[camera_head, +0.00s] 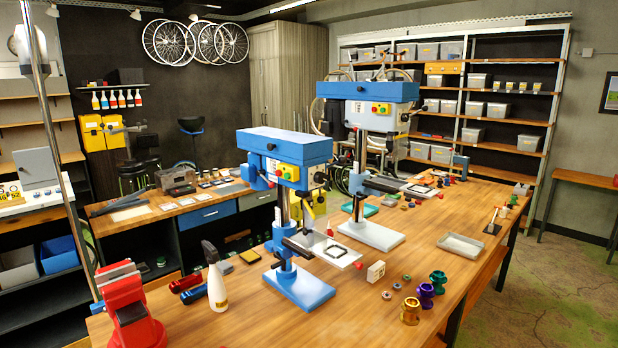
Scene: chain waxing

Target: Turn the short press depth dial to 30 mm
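Two blue-headed presses stand on the wooden workbench. No scale marks or dial setting can be read from here. The taller press (367,92) stands behind it on a white base. My gripper is not in view.
A red vise (127,304) is at the bench's left front corner, near a white spray bottle (216,286). Coloured hubs (424,294) and small parts lie right of the short press. A grey tray (460,246) lies farther right. Green floor is open at the right.

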